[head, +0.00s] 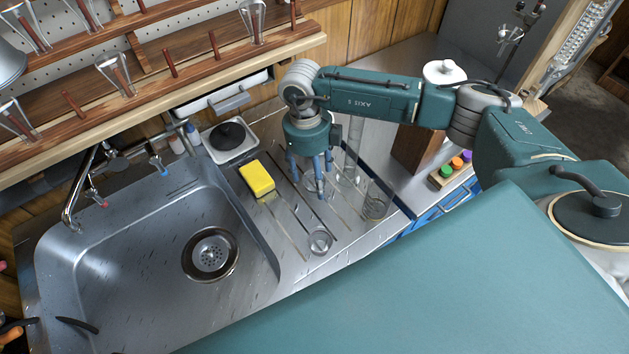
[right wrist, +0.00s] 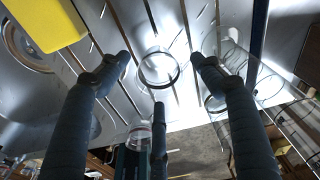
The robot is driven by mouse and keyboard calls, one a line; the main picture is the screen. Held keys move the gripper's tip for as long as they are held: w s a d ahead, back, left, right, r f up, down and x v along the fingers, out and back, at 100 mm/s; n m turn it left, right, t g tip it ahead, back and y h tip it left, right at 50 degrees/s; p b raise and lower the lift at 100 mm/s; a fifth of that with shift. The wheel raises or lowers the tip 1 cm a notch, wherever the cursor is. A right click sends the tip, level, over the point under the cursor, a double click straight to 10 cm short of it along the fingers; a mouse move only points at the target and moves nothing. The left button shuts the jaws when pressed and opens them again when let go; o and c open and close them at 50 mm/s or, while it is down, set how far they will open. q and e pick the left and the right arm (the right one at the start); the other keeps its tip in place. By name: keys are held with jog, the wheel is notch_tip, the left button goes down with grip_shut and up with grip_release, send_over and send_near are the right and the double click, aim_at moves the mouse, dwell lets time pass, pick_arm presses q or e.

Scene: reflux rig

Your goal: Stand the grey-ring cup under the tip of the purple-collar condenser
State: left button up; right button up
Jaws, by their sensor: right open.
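A small clear glass cup (head: 320,241) with a grey-looking rim stands on the drainboard's front part. My right gripper (head: 310,178) points down above the drainboard, behind the cup in the head view, open and empty. Another, larger clear glass vessel (head: 376,202) stands right of the cup; it also shows in the right wrist view (right wrist: 240,85). I cannot make out a purple-collar condenser. My left gripper is not in view.
A yellow sponge (head: 257,178) lies left of my right gripper. The steel sink (head: 130,250) is further left. A tall clear glass tube (head: 352,160) stands behind the gripper. A metal stand (head: 512,38) is at the upper right.

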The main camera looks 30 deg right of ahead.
jog(key=shift+f, duration=0.9)
jog(key=shift+c, duration=0.5)
jog(key=c, duration=0.8)
jog(key=shift+o, duration=0.2)
jog(key=shift+r, duration=0.15)
